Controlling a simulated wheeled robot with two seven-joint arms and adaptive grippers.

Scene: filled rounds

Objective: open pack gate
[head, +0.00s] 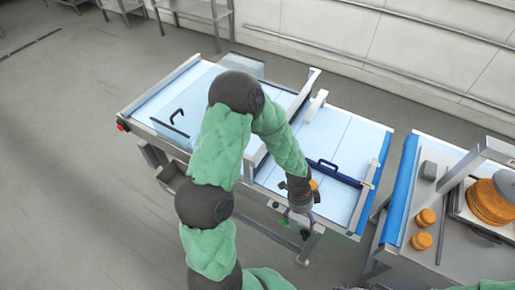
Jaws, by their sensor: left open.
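A dark blue bar with a raised handle, which looks like the pack gate (345,178), lies across the pale blue conveyor bed (335,130) on its right section. My left gripper (295,224) is open at the near edge of that bed, just left of and nearer than the gate's left end. It is apart from the handle, as far as I can tell. A small orange round (313,185) shows beside the gripper's wrist, close to the gate's left end. My left arm hides part of the bed. My right gripper does not show.
A clear-topped section with a dark handle (178,118) is at the left. On the right, a grey worktop (410,262) holds small orange rounds (425,217) and a larger stack of rounds (488,202). A narrow gap separates the two tables. Floor is free at the left.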

